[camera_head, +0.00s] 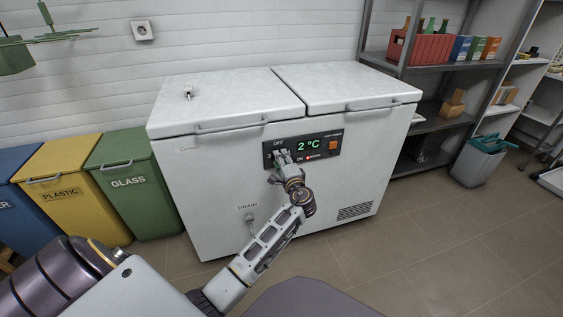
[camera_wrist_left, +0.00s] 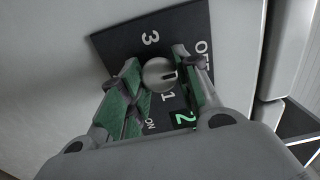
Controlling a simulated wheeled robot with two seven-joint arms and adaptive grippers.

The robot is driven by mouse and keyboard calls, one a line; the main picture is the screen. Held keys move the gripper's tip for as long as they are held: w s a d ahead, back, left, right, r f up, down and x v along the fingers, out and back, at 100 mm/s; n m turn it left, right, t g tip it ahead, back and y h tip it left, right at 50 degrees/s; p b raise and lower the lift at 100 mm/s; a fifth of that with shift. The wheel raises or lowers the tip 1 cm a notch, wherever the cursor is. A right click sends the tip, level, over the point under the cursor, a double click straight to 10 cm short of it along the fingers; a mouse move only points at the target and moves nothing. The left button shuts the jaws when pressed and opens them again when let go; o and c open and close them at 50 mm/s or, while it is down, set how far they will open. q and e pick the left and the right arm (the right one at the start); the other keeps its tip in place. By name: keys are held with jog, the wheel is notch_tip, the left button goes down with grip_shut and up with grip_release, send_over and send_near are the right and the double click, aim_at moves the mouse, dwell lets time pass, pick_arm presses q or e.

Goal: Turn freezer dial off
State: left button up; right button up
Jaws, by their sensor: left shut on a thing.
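The white chest freezer (camera_head: 195,185) stands ahead with a dark control panel (camera_head: 318,143) on its front. The panel shows a green "2 °C" reading, an orange button and a lit red light near "ON". In the left wrist view the round grey dial (camera_wrist_left: 157,73) sits on the panel among the marks "OFF", "1" and "3". A dark mark shows on the dial's right side. My left gripper (camera_head: 281,156) is at the panel's left end, hiding the dial in the head view. In the wrist view its green-padded fingers (camera_wrist_left: 156,82) are shut on the dial, one on each side. My right gripper is out of view.
Blue, yellow (camera_head: 75,190) and green (camera_head: 135,183) bins stand left of the freezer. Metal shelves (camera_head: 430,70) with a red crate (camera_head: 418,48) stand to the right, with a grey bucket (camera_head: 480,160) on the floor. The tiled floor right of my arm is clear.

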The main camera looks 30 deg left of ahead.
pick_arm(q)
jog(key=shift+f, duration=0.1)
jog(key=o, duration=1)
jog(key=shift+s+d, duration=0.1)
jog(key=shift+v, duration=5.9)
jog(key=shift+s, duration=0.1)
